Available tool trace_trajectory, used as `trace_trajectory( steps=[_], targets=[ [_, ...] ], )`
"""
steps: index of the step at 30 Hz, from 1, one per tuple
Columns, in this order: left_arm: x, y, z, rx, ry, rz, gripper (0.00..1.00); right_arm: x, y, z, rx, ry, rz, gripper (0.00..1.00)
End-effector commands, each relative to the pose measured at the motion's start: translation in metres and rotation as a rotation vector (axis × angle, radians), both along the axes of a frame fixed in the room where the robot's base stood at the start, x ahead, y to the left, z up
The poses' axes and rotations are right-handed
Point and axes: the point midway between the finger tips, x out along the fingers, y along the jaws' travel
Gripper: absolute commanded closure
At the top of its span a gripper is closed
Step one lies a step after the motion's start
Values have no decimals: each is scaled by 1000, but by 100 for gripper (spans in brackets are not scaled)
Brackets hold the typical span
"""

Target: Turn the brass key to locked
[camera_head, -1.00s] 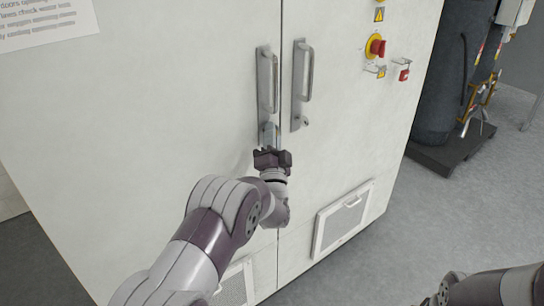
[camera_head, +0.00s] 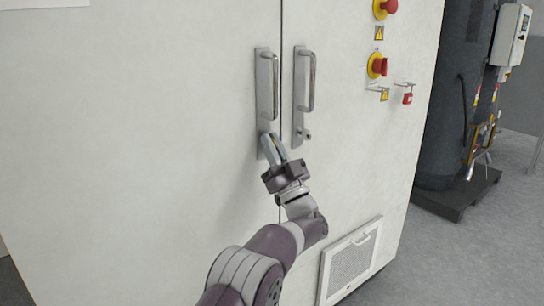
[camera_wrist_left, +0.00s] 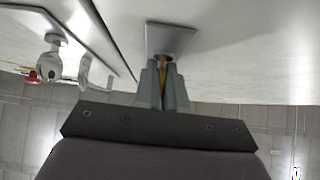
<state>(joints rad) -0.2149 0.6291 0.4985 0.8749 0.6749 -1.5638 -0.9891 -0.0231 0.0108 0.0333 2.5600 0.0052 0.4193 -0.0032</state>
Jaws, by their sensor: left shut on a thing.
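The brass key (camera_wrist_left: 163,68) shows as a thin yellow strip between the fingers of my left gripper (camera_wrist_left: 162,92) in the left wrist view. It sits at the lower end of the left door's handle plate (camera_wrist_left: 172,40). My left gripper (camera_head: 273,149) is shut on the key, with its fingers pointing up and to the left in the head view. The fingers hide most of the key and its keyhole, so I cannot tell its exact angle. My right gripper is out of view.
The white cabinet has two tall handles, left (camera_head: 267,85) and right (camera_head: 305,80), beside the door seam. Red emergency buttons (camera_head: 378,65) and a red padlock (camera_head: 407,98) are at the right. A vent (camera_head: 352,260) is low down.

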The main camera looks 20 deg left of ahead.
Motion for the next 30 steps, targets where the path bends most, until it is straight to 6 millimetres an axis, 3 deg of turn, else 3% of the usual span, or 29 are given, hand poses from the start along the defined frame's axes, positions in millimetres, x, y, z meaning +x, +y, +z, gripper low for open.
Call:
trace_trajectory(
  steps=[20,21,23,30],
  targets=[
    [0,0,1,-36,-47,-1,100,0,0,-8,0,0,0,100],
    [0,0,1,-36,-47,-1,83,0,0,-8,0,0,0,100],
    [0,0,1,-35,-47,-1,69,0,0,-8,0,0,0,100],
    [0,0,1,-35,-46,0,69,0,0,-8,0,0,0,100]
  ],
)
